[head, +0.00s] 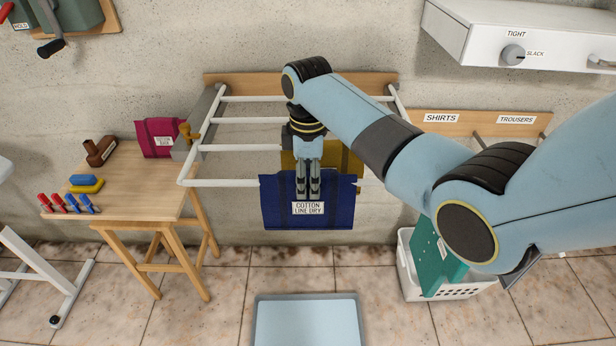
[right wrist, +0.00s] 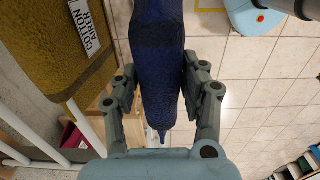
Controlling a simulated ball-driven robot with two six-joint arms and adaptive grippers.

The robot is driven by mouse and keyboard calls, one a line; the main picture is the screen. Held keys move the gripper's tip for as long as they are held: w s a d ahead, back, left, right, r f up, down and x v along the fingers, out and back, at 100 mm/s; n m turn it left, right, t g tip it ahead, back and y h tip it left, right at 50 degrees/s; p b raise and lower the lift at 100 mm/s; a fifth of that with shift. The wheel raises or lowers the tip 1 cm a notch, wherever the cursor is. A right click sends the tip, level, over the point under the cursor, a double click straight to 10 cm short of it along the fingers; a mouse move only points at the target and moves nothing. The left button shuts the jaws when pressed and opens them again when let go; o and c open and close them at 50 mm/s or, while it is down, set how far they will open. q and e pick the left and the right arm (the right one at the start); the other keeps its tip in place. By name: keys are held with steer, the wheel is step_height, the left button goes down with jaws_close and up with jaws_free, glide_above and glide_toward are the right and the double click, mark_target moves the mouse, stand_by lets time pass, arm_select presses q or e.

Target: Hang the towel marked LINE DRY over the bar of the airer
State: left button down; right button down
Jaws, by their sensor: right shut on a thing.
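The dark blue towel (head: 275,212) has a white label reading COTTON LINE DRY. My right gripper (head: 308,192) points down and is shut on its upper middle, and the towel hangs spread below the fingers. In the right wrist view the blue towel (right wrist: 157,65) is pinched between both fingers (right wrist: 160,95). The white-barred airer (head: 240,183) stands out from the wall behind it. The towel overlaps the front bar in the head view; I cannot tell whether they touch. My left gripper is not in view.
A mustard towel (head: 345,160) hangs on the airer just behind the blue one, labelled COTTON AIRER in the right wrist view (right wrist: 50,55). A wooden table (head: 140,195) with a magenta towel (head: 155,130) stands left. A white basket (head: 450,290) is at right, a pale tray (head: 305,320) in front.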

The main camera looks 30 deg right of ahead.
steer(key=shift+f, duration=0.25)
steer(key=shift+f, duration=0.4)
steer(key=shift+c, duration=0.7)
jaws_free()
step_height(320, 180, up, 3)
steer(key=p, duration=0.2)
steer(key=shift+p, duration=0.4)
steer(key=shift+r, duration=1)
